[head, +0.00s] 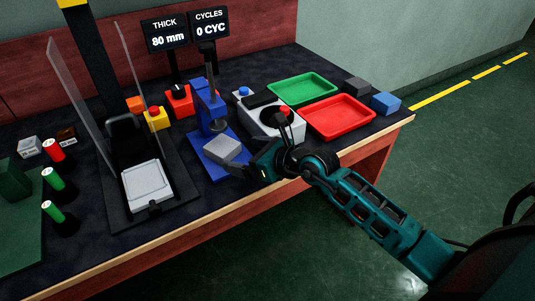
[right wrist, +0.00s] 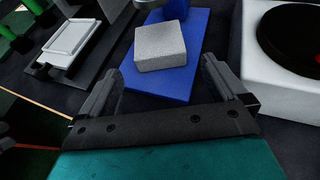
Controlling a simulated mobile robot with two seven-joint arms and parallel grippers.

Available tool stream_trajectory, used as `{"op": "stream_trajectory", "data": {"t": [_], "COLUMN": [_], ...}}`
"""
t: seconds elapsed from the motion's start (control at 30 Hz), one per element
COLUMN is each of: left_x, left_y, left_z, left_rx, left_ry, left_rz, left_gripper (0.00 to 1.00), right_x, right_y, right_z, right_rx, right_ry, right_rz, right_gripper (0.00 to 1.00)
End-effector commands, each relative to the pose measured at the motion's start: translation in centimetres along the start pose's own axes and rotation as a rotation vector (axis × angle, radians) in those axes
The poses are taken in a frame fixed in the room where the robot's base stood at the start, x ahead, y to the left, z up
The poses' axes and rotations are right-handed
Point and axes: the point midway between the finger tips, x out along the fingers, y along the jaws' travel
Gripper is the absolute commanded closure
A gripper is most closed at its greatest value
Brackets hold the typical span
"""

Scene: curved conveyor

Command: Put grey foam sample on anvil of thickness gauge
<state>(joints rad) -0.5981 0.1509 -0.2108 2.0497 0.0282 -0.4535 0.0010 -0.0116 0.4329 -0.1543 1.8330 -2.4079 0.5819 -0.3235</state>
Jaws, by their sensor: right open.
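The grey foam sample (head: 222,148) is a pale block lying on the front of the thickness gauge's blue base (head: 213,172). My left gripper is out of view.
A white machine with a dark round plate (head: 265,120) stands right of the gauge. A green tray (head: 302,88) and red tray (head: 337,118) lie farther right. A black press with clear guards and a white pad (head: 148,186) stands left. The display (head: 167,36) reads 80 mm.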

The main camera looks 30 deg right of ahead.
Motion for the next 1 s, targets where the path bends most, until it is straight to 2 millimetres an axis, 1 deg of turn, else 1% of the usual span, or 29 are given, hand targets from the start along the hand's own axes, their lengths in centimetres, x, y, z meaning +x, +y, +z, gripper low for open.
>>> {"op": "stream_trajectory", "data": {"t": [0.03, 0.1, 0.3, 0.5, 0.57, 0.63, 0.67, 0.77, 0.8, 0.87, 0.9, 0.97, 1.0], "left_x": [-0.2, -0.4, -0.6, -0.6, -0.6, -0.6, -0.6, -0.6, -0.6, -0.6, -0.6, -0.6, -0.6], "left_y": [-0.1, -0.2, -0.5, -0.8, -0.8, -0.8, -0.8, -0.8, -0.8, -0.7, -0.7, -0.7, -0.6], "left_z": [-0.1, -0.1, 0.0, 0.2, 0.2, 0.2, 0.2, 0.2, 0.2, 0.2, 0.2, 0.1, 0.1], "left_rx": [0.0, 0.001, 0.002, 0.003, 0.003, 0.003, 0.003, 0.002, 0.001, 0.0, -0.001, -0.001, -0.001], "left_ry": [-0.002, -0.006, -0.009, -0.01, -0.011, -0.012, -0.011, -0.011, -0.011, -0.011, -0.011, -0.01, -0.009], "left_rz": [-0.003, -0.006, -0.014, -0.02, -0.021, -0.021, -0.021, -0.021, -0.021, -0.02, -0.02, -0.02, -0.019], "left_gripper": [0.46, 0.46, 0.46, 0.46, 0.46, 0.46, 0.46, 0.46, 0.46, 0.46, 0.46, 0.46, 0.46], "right_x": [-1.3, -2.8, -6.3, -8.1, -8.3, -8.4, -8.5, -8.5, -8.6, -8.8, -9.0, -9.2, -9.4], "right_y": [0.0, 0.1, 0.0, 0.0, 0.2, 0.8, 1.2, 3.1, 3.9, 4.8, 5.2, 5.5, 5.5], "right_z": [0.0, 0.1, -0.1, 0.0, 0.0, 0.1, 0.1, 0.6, 0.9, 1.4, 1.6, 1.8, 1.8], "right_rx": [-0.001, -0.002, -0.001, 0.0, 0.013, 0.064, 0.102, 0.304, 0.416, 0.602, 0.733, 0.932, 1.067], "right_ry": [0.004, 0.004, 0.004, 0.001, -0.004, -0.023, -0.036, -0.107, -0.142, -0.198, -0.234, -0.283, -0.313], "right_rz": [0.0, 0.0, 0.0, 0.0, 0.005, 0.025, 0.039, 0.102, 0.131, 0.169, 0.189, 0.212, 0.219], "right_gripper": [0.02, 0.02, 0.02, 0.02, 0.02, 0.02, 0.02, 0.02, 0.02, 0.02, 0.02, 0.02, 0.02]}}
